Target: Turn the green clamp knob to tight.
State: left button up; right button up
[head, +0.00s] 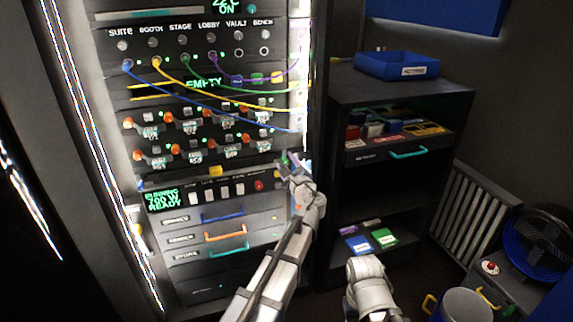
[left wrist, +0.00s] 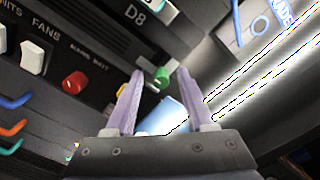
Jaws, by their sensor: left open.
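The green clamp knob (left wrist: 162,76) shows in the left wrist view, between the tips of my left gripper (left wrist: 160,74). The two pale purple fingers stand open, one on each side of the knob, with a visible gap to each. I cannot tell whether the fingertips reach around it or stop short of it. In the head view my left gripper (head: 291,161) is at the right edge of the rack, and it largely hides the knob there. Any tight mark by the knob is not readable. My right gripper is not in view; only part of that arm shows.
A red knob (left wrist: 75,83) and white switches (left wrist: 33,58) lie left of the green knob. Coloured cables (head: 225,88) hang across the rack above. A dark shelf unit (head: 400,95) with a blue tray (head: 397,65) stands to the right.

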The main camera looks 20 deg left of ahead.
pick_arm(q)
jog(key=v, duration=0.7)
jog(key=shift+s+d, duration=0.25)
jog(key=shift+s, duration=0.05)
jog(key=shift+f, duration=0.1)
